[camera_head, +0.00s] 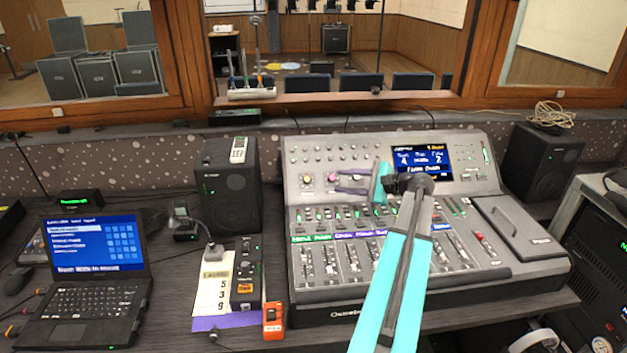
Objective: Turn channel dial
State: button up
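The lighting console (340,290) is a grey desk with rows of faders and a sloped upper panel. A yellow dial (307,180) and a pink dial (332,177) sit on the left of that panel. My teal arm covers part of the faders and the panel.
The console screen (420,162) is lit. Speakers (229,187) and (545,160) flank the console. An open laptop (88,270) stands at the left.

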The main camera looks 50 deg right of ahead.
aim_at(309, 179)
jog(key=p+x, duration=0.3)
jog(key=x, duration=1)
jog(key=shift+f, duration=0.1)
jog(key=c, duration=1)
jog(key=shift+d, duration=0.25)
grip_shut()
jog(key=shift+a, duration=0.15)
